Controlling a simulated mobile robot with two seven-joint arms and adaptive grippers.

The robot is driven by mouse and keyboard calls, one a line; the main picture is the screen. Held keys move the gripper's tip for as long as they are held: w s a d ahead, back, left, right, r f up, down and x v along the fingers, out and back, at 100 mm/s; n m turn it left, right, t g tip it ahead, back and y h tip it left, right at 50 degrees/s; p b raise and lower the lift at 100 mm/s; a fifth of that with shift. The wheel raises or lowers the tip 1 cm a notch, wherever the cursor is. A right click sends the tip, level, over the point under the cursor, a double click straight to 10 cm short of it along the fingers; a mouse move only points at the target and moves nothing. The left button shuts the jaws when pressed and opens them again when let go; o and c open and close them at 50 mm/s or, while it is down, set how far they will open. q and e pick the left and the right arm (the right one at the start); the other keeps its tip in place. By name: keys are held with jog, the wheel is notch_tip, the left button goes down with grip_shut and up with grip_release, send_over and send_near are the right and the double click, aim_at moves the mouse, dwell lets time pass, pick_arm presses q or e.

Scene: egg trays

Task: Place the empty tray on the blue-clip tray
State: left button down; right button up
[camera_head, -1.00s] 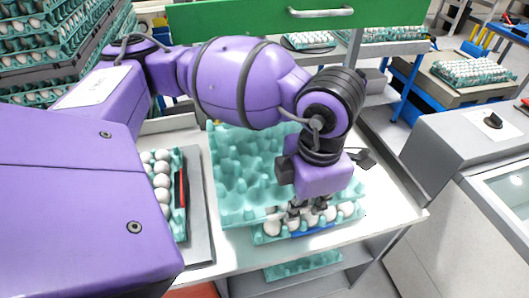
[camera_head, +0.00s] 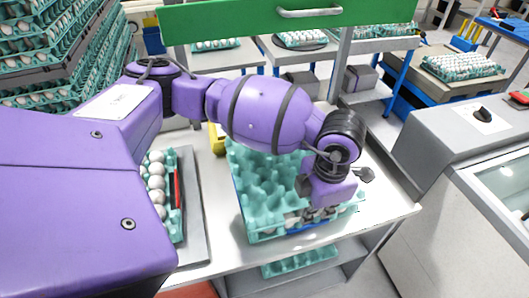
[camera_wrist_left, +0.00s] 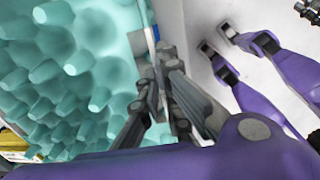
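The empty tray (camera_head: 262,180) is teal and bumpy, on the middle table; it also fills the left of the wrist view (camera_wrist_left: 70,75). My left gripper (camera_head: 308,212) is at its right front side. In the wrist view the fingers (camera_wrist_left: 163,95) are close together on the tray's edge. The blue-clip tray, with white eggs, is mostly hidden under the empty tray and my gripper; its blue clip (camera_head: 308,226) shows at the front. The empty tray overlaps it from above; whether it is seated cannot be told.
A tray with white eggs and a red clip (camera_head: 177,200) lies on a grey board at the left of the table. A yellow object (camera_head: 216,139) stands behind the empty tray. Another teal tray (camera_head: 300,262) is on the lower shelf. The table's right part (camera_head: 390,205) is clear.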

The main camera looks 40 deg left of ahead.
pick_arm(q)
jog(key=shift+f, duration=0.15)
pick_arm(e)
jog(key=shift+s, duration=0.1)
pick_arm(q)
jog(key=shift+f, duration=0.15)
jog(key=c, duration=2)
grip_release()
pick_arm(e)
jog(key=shift+a+f, duration=0.1)
pick_arm(q)
jog(key=shift+r, duration=0.2)
jog(key=r+p, duration=0.1)
jog(key=r, duration=0.3)
jog(key=r+p, duration=0.2)
jog(key=r, duration=0.2)
jog(key=r+p, duration=0.1)
jog(key=r, duration=0.3)
jog(key=shift+s+d+r+p, duration=0.15)
jog(key=shift+d+p, duration=0.1)
jog(key=shift+p, duration=0.1)
pick_arm(e)
jog(key=r, duration=0.1)
jog(key=w+a+r, duration=0.1)
jog(key=r, duration=0.1)
jog(key=w+r, duration=0.1)
jog(key=shift+w+a+r, duration=0.2)
jog(key=shift+a+r, duration=0.05)
jog(key=shift+a, duration=0.05)
